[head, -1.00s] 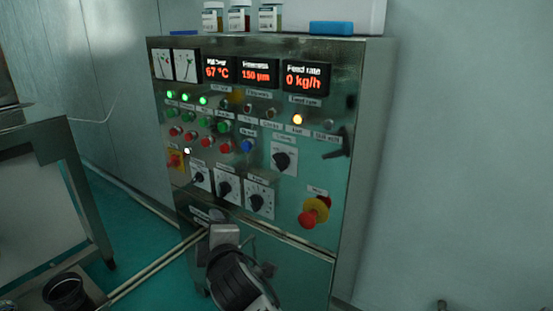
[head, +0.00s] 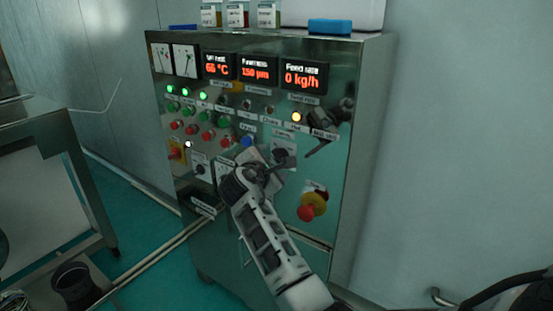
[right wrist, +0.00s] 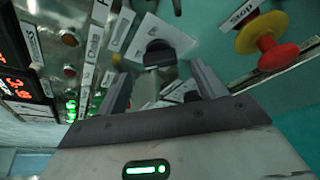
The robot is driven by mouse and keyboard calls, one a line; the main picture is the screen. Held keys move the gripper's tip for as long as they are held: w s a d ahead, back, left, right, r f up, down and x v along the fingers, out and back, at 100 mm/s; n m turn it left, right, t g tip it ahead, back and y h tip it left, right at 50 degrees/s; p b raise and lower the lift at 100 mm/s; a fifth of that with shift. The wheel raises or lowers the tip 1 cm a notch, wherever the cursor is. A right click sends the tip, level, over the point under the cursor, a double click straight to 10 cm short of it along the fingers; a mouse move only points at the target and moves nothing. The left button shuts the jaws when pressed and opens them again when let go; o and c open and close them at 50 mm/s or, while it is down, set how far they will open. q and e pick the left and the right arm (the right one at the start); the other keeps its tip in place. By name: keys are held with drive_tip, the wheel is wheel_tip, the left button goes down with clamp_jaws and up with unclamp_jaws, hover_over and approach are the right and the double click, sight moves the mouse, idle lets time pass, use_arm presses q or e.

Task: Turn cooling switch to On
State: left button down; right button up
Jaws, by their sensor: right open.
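The cooling switch (head: 284,156) is a black rotary knob on a white plate, on the right part of the steel control panel. In the head view my right gripper (head: 274,163) is in front of it and partly covers it. In the right wrist view the black knob (right wrist: 160,53) shows ahead, between the two open fingers of the right gripper (right wrist: 163,80). The fingers look apart from the knob, with nothing held. The knob's exact pointer position cannot be read. My left gripper is not in view.
A red and yellow stop button (head: 312,206) sits below right of the switch and shows close by in the wrist view (right wrist: 267,42). Other rotary knobs (head: 199,169) and push buttons (head: 207,134) crowd the left. A black handle (head: 323,143) projects at the right edge.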

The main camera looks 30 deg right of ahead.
sight(277, 159)
drive_tip(key=shift+x, duration=2.4)
drive_tip(key=c, duration=1)
